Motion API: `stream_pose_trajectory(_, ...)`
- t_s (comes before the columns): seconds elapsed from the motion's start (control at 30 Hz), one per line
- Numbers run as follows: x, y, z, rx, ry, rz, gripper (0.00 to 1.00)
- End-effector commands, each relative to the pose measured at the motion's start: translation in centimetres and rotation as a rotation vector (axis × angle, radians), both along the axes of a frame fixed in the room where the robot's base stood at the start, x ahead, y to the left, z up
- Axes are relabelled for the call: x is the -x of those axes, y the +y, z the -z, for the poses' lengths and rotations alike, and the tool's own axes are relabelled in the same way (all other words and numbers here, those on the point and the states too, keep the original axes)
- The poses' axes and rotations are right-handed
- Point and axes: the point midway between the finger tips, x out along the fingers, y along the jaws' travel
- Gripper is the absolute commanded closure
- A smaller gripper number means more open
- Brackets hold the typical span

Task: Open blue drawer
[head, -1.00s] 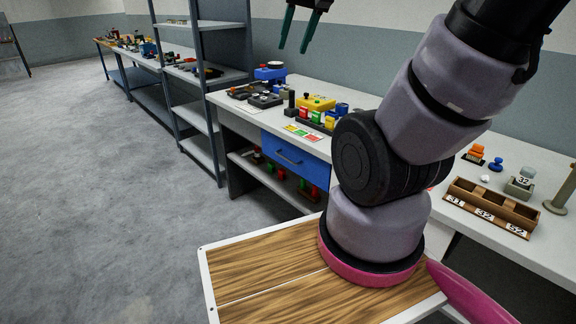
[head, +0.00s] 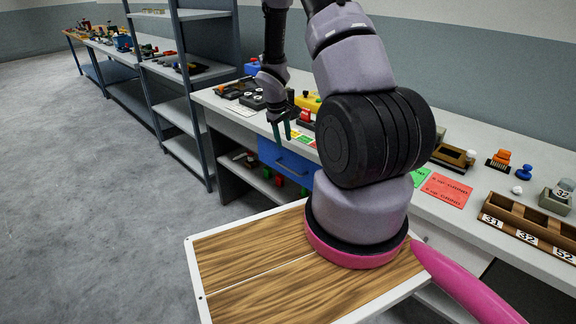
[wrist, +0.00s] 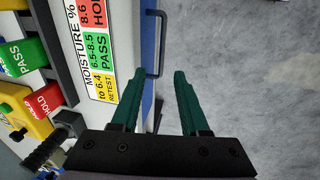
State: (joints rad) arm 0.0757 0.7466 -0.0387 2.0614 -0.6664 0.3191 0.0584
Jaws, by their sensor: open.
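The blue drawer (head: 286,163) sits under the white worktop and looks shut. Its dark bar handle (head: 294,164) runs along its front. In the wrist view the handle (wrist: 160,45) stands out from the narrow blue drawer front (wrist: 148,50), to the right of the worktop edge. My gripper (head: 282,132) is open and empty, with green fingers pointing down just in front of and above the drawer. In the wrist view the fingers (wrist: 160,82) are spread apart.
The white worktop (head: 225,100) carries stamps, trays and a moisture label card (wrist: 95,50) near its edge. An open shelf (head: 240,172) with red and green items lies below. A grey shelving rack (head: 185,110) stands left. The floor in front is clear.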

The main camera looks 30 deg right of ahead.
Motion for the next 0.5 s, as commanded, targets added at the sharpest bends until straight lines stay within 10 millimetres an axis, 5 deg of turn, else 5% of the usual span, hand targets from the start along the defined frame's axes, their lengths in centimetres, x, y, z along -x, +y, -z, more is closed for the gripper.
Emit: stream_pose_trajectory(0.5,-0.1,-1.2,8.1,0.001,0.025,-0.028,0.55)
